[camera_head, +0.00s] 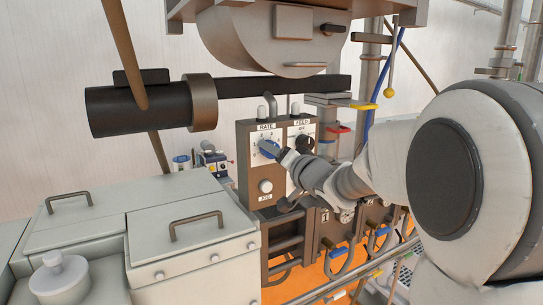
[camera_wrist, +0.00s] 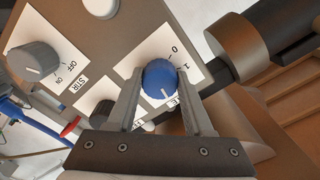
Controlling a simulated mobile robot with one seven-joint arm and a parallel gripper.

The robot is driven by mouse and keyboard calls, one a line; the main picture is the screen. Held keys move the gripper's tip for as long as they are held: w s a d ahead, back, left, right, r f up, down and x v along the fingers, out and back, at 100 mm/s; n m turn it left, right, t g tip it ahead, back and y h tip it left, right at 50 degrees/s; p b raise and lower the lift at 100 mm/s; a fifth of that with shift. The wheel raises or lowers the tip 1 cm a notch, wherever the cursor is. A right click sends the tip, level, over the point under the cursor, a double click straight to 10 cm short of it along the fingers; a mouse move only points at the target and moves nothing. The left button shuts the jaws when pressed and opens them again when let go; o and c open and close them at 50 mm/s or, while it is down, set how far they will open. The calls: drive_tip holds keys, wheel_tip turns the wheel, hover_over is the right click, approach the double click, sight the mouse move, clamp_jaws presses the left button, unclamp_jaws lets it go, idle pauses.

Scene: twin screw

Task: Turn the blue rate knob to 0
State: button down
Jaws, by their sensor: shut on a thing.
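The blue rate knob (camera_head: 268,148) sits on the white RATE plate of a brown control box (camera_head: 248,165). It also shows in the wrist view as a round blue knob (camera_wrist: 158,76) with a small white mark on its lower edge. My gripper (camera_wrist: 160,82) has one finger on each side of the knob and is shut on it. In the head view my gripper (camera_head: 280,152) reaches the knob from the right. The scale figures 0 and 1 show above and right of the knob in the wrist view. The rest of the scale is partly hidden by my fingers.
A grey OFF/ON knob (camera_wrist: 34,60) and a dark knob (camera_wrist: 103,108) lie left of my fingers in the wrist view. A white button (camera_head: 265,186) is below the rate knob. Grey lidded cabinets (camera_head: 90,220) stand at left.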

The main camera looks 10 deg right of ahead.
drive_tip(key=n+b, duration=1.1)
drive_tip(key=n, duration=1.3)
drive_tip(key=shift+d+b, duration=0.15)
drive_tip(key=shift+b, duration=0.25)
drive_tip(key=shift+n, duration=0.4)
drive_tip(key=shift+c, duration=1.5)
unclamp_jaws()
drive_tip(key=v, duration=1.7)
drive_tip(key=shift+s+p, duration=0.2)
drive_tip(key=shift+p, duration=0.2)
